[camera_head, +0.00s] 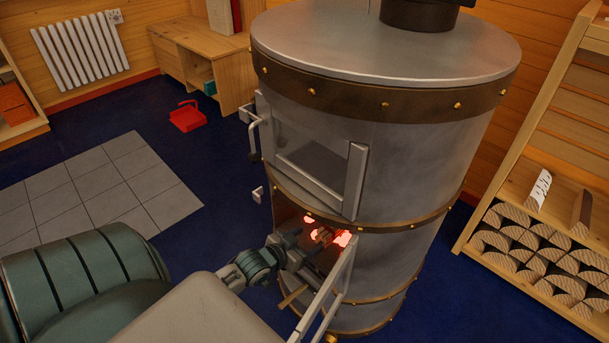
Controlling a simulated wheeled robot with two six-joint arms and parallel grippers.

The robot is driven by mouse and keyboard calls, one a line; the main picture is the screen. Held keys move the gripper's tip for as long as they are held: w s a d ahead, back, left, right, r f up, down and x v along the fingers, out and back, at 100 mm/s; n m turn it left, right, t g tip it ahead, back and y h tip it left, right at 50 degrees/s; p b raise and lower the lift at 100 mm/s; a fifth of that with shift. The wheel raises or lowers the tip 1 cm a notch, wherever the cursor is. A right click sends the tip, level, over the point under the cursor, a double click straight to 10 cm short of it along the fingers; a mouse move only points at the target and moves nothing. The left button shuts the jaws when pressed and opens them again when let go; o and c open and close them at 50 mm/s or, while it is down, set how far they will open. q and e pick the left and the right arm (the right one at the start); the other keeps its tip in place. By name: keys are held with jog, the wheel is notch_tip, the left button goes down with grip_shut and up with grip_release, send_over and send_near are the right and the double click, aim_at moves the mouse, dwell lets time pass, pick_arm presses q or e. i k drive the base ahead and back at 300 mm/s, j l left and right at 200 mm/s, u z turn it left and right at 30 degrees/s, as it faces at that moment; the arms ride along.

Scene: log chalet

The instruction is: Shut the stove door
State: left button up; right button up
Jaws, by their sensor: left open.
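The stove (410,170) is a tall grey metal cylinder with brass-studded bands. Its lower opening shows glowing red embers (342,239) inside. The lower stove door (322,303) stands open, swung out to the front right and seen nearly edge-on. My left gripper (304,262) is open at the lower opening, between the embers and the door's inner side. Its fingertips are dark and partly hard to make out. I cannot tell whether it touches the door. A small tan piece (293,296) shows just below the gripper. My right gripper is out of view.
An upper glazed panel (312,165) with a handle at its left sits above the opening. A wooden rack (500,205) of split logs stands at the right.

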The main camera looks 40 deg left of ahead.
aim_at(310, 329)
jog(key=u, duration=1)
